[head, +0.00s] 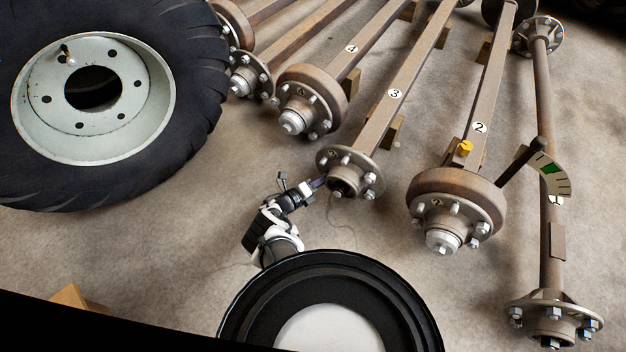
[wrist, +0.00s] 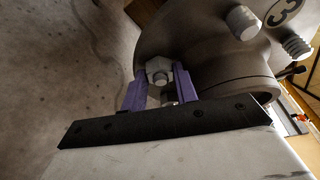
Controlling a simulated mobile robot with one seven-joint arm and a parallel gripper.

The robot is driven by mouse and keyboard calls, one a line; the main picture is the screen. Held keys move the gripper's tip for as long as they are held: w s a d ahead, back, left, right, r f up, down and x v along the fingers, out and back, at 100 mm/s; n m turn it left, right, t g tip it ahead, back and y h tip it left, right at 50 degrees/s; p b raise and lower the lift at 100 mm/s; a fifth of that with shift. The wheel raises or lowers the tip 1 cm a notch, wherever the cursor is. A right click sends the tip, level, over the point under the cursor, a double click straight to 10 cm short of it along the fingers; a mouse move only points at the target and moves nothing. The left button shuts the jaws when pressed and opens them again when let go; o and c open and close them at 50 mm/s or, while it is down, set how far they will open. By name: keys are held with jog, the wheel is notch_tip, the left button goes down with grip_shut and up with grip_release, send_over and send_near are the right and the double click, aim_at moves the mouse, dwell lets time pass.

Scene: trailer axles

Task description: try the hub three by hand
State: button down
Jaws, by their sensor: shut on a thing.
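Hub three (head: 350,173) is a rusty flange with several studs and an open bore, on the near end of the axle beam marked 3 (head: 385,110). My gripper (head: 319,183) is at the left edge of this hub. In the wrist view my gripper's purple fingers (wrist: 160,88) are shut on a wheel stud (wrist: 158,68) of hub three, one finger on each side of its hexagonal end. The hub (wrist: 205,55) fills the upper right there. The fingertips are small and partly hidden in the head view.
A big tyre on a pale rim (head: 157,112) lies at the left. Axle 2's hub (head: 455,205) is at the right, with a dark lever and a green-marked gauge (head: 549,170) beyond it. Axle 4's hub (head: 305,100) is behind left. Bare concrete lies between.

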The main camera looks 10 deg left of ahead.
jog(key=shift+d+f, duration=0.1)
jog(key=shift+f, duration=0.05)
dwell(0.4)
jog(key=c, duration=1.4)
grip_release()
jog(key=shift+o, duration=0.2)
jog(key=shift+s, duration=0.1)
